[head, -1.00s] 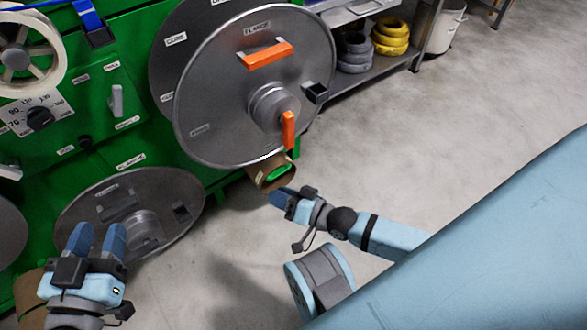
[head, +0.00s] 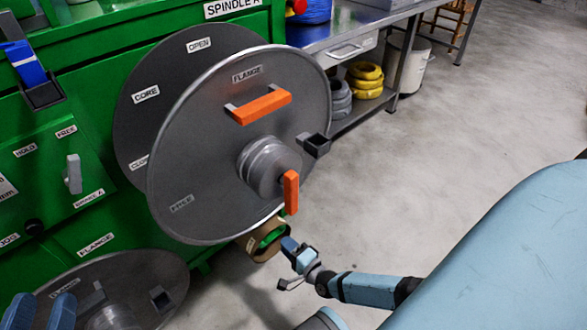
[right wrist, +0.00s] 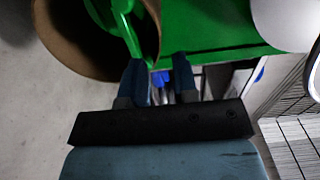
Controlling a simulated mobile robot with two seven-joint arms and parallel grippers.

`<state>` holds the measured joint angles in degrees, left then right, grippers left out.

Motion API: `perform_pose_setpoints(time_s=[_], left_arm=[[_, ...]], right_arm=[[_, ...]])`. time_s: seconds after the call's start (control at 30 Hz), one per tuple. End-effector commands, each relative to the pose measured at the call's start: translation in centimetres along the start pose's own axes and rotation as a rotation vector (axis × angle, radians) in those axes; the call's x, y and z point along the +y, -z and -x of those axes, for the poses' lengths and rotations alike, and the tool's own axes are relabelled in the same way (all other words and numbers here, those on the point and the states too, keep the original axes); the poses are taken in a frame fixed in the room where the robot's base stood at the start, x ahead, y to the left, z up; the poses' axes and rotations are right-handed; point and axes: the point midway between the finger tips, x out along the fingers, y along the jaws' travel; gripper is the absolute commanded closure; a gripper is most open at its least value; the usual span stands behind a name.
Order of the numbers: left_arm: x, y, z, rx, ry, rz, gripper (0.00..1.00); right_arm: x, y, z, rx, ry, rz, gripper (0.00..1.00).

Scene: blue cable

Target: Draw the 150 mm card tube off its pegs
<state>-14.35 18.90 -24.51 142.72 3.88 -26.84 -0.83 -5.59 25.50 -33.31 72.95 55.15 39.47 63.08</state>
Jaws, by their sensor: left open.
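The brown card tube (head: 254,249) sits low on the green machine, below the large grey flange, with a green peg (head: 271,236) inside its open end. In the right wrist view the tube (right wrist: 62,40) fills the upper left, its mouth showing the green peg (right wrist: 128,22). My right gripper (head: 290,246) is beside the tube's mouth. Its fingers (right wrist: 160,70) are apart; the left one overlaps the tube's near rim and the right one is outside it. Contact cannot be told. My left gripper (head: 40,304) is open at the lower left, partly cut off.
The large flange (head: 220,150) with orange handles (head: 258,105) overhangs the tube. A second flange (head: 130,285) is at the lower left. A bench with yellow coils (head: 368,80) stands behind. The grey floor (head: 440,180) to the right is clear.

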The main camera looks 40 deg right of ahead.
Motion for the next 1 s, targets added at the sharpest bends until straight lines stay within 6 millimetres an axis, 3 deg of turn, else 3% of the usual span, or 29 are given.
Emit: perform_pose_setpoints(time_s=[0.5,1.0], left_arm=[[-0.2,0.0,-0.1,0.022,0.001,-0.039,0.57],[-0.2,0.0,-0.1,0.021,0.002,-0.037,0.57]], right_arm=[[0.0,0.0,-6.0,0.0,0.001,0.002,0.72],[0.0,-0.1,-7.3,-0.001,0.0,0.002,0.72]])
